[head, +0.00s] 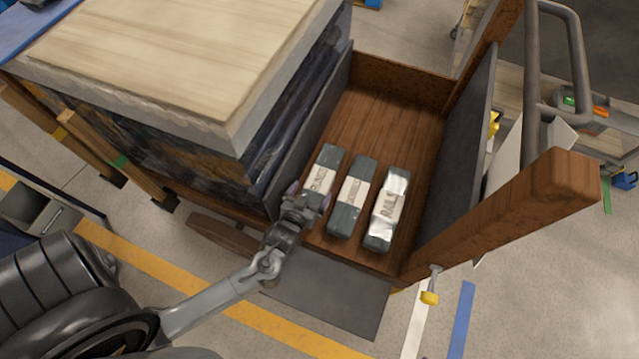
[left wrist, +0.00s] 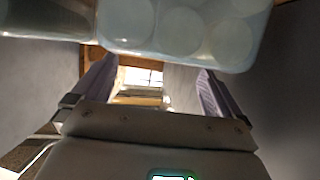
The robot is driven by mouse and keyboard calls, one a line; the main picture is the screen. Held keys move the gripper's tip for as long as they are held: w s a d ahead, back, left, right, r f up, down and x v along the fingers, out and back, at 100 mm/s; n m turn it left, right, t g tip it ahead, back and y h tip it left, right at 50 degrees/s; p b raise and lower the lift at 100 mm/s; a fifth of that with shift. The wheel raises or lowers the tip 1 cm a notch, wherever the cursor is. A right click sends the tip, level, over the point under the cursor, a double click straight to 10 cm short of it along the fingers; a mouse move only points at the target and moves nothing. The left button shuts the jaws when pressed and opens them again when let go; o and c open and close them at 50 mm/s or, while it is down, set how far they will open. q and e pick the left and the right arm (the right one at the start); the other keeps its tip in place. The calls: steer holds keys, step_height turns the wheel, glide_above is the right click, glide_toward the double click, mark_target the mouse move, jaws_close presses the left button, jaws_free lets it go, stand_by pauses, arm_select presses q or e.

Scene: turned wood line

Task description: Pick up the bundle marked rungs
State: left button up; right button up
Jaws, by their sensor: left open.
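Three wrapped bundles lie side by side in a wooden bay. The left bundle (head: 325,162) has a pale label that seems to read rungs, partly covered by my gripper. The middle bundle (head: 344,220) has a label too small to read surely. The right bundle (head: 380,230) reads rails. My left gripper (head: 309,196) is open at the near end of the left bundle; contact cannot be told. In the left wrist view its fingers (left wrist: 153,82) stand apart with nothing between them. Wrapped round ends (left wrist: 182,28) cross the top there; which bundle they belong to is unclear. My right gripper is out of view.
The bay's wooden floor (head: 385,125) is bare behind the bundles. A dark panel (head: 462,160) walls the right side. A large block with a pale wooden top (head: 170,50) stands left. A thick wooden post (head: 510,220) rises at the right front.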

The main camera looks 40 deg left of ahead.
mark_target(320, 179)
arm_select(q)
steer(key=shift+w+a+f+b, duration=0.2)
steer(key=shift+w+f+b, duration=0.1)
steer(key=shift+w+b, duration=0.1)
steer(key=b+x, duration=0.2)
steer(key=x, duration=0.1)
steer(key=shift+w+f+b, duration=0.15)
steer(key=shift+w+b, duration=0.25)
steer(key=shift+w+a, duration=0.15)
steer(key=shift+w, duration=0.15)
steer(key=shift+s, duration=0.1)
steer(key=shift+c, duration=0.8)
steer(key=c, duration=1)
steer(key=shift+c, duration=0.6)
